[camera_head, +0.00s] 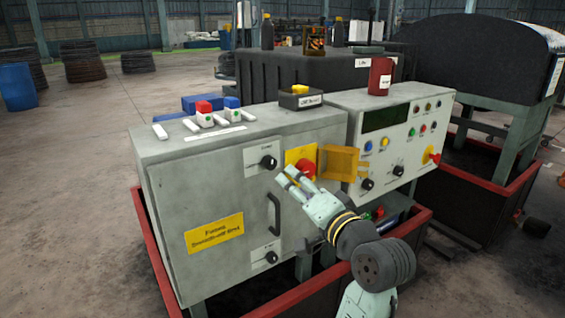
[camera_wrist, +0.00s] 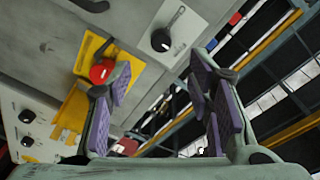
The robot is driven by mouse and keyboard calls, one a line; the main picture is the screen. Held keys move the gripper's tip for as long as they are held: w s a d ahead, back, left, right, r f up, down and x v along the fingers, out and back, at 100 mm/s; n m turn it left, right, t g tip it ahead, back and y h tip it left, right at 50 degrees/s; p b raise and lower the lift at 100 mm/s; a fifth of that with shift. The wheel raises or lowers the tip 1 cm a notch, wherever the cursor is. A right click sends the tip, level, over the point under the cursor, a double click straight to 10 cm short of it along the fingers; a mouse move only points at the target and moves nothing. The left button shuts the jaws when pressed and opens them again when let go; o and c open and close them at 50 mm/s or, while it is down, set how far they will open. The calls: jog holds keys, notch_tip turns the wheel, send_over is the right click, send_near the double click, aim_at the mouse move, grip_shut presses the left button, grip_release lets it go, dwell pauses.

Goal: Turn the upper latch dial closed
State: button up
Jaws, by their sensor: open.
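The upper latch dial (camera_head: 268,161) is a black knob on a white label, high on the door of the grey cabinet (camera_head: 170,205). In the wrist view the dial (camera_wrist: 160,40) shows a small white mark and lies beyond the gap between the fingers; its exact setting is unclear. My gripper (camera_head: 286,175) is open and empty, just below and right of the dial in the head view, apart from it. In the wrist view my gripper (camera_wrist: 157,68) shows spread fingers with purple pads. The lower latch dial (camera_head: 271,257) sits near the door's bottom.
A red knob on a yellow plate (camera_head: 299,156) is close beside my fingers; one finger partly overlaps it in the wrist view (camera_wrist: 101,71). A yellow flap (camera_head: 341,163) sticks out to its right. A dark door handle (camera_head: 274,213) lies below. A control panel (camera_head: 390,140) stands right.

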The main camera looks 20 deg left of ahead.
aim_at(271, 165)
jog(key=p+x, duration=0.2)
jog(key=x, duration=0.7)
jog(key=shift+s+r, duration=0.15)
jog(key=shift+w+a, duration=0.5)
jog(key=shift+a, duration=0.05)
jog(key=shift+c, duration=0.2)
grip_shut()
